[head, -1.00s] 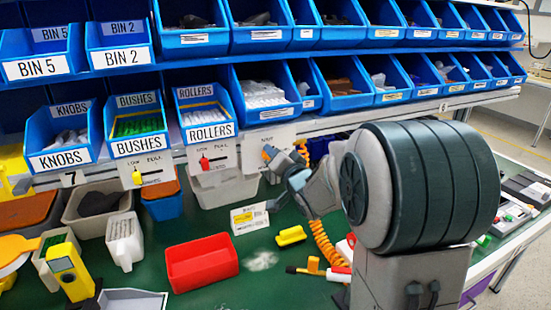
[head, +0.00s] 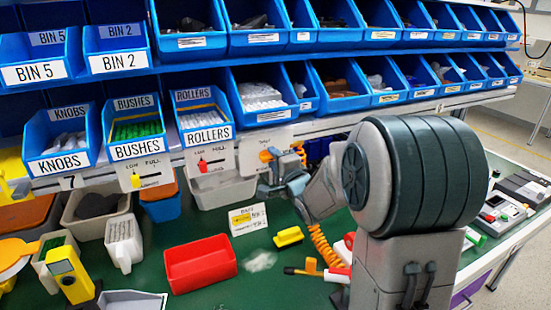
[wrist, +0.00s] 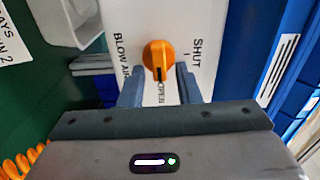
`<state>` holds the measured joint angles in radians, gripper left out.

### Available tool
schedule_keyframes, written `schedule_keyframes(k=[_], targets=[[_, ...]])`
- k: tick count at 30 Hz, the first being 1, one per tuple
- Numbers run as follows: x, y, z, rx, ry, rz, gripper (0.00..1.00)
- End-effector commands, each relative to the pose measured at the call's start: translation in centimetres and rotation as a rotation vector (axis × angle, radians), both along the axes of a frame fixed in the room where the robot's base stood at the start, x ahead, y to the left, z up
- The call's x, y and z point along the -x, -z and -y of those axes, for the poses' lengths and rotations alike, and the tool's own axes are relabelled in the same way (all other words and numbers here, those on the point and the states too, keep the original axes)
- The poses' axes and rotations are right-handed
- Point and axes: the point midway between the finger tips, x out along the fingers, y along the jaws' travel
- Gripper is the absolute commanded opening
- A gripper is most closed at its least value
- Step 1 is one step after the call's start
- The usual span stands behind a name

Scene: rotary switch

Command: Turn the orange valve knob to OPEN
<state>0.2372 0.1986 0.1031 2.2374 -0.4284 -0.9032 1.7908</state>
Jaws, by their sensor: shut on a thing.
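The orange valve knob (wrist: 159,54) sits on a white panel (wrist: 140,20) in the wrist view. The word SHUT is to its right, BLOW AIR to its left and OPEN below it. The knob's dark mark points down, toward OPEN. My gripper (wrist: 159,70) has one finger on each side of the knob's lower part and is shut on it; exact finger contact is hard to see. In the head view the knob (head: 266,155) shows partly at the panel under the blue bins, with my gripper (head: 277,174) against it.
Blue bins (head: 263,95) overhang just above the panel. Neighbouring panels have a red slider (head: 202,164) and a yellow slider (head: 136,181). A red tray (head: 200,263), a card (head: 248,219) and a yellow block (head: 288,237) lie on the green bench below.

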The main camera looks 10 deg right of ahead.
Motion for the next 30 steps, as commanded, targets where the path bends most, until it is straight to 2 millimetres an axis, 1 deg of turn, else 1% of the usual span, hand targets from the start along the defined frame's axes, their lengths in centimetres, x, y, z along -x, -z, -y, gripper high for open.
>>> schedule_keyframes(k=[6,19,20,30], targets=[[-0.01,0.04,-0.02,-0.043,0.0,-0.008,0.07],[-0.01,0.06,-0.06,-0.049,-0.001,-0.009,0.07],[-0.01,0.06,-0.06,-0.049,-0.001,-0.009,0.35],[0.22,0.07,0.06,-0.048,0.0,-0.009,0.35]])
